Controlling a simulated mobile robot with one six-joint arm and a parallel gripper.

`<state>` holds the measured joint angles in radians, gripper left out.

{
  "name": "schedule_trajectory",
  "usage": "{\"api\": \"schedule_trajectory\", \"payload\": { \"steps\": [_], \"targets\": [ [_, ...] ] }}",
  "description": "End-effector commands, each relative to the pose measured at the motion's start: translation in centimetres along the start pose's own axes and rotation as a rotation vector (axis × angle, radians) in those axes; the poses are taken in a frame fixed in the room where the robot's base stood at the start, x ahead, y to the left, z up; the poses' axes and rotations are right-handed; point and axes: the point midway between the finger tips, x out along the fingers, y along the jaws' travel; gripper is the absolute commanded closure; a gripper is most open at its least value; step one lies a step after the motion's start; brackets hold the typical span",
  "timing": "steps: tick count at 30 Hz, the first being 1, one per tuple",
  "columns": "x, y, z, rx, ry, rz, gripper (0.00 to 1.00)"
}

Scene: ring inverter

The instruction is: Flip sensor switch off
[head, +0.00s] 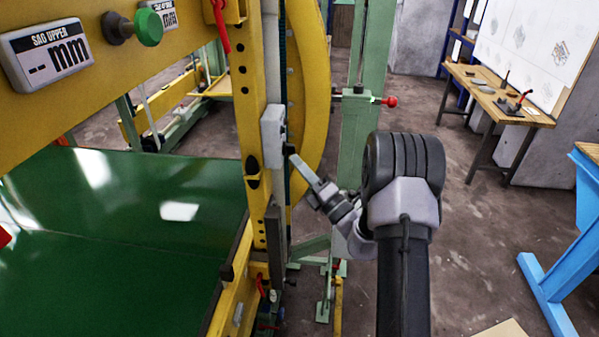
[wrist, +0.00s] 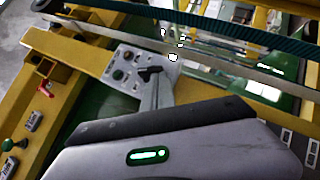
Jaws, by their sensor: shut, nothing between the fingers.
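A pale grey switch box (head: 272,137) is mounted on the yellow upright post, near the middle of the head view. In the wrist view it seems to be the grey panel (wrist: 124,68) with several small dark controls on its face. I cannot tell which control is the sensor switch, or its position. My gripper (head: 291,150) is shut and empty, with its dark tip close to the right side of the box. In the wrist view my gripper (wrist: 149,75) overlaps the panel's right part and hides some of it. I cannot tell whether it touches.
The yellow post (head: 245,90) and a curved yellow guard (head: 311,100) stand close around my gripper. A green machine bed (head: 120,210) lies to the left. A green post (head: 362,105) with a red knob stands behind. Open floor (head: 470,235) lies to the right.

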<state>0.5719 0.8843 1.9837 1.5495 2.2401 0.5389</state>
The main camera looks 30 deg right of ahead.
Motion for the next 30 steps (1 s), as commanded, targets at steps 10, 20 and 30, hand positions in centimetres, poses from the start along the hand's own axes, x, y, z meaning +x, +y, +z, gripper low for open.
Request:
{"api": "schedule_trajectory", "payload": {
  "steps": [10,20,30],
  "targets": [
    [-2.6,0.0,0.1,0.002,-0.003,-0.005,1.0],
    [-11.0,-0.1,0.1,0.003,-0.004,-0.005,1.0],
    [-16.8,0.0,0.1,0.001,-0.001,-0.003,1.0]
  ]
}}
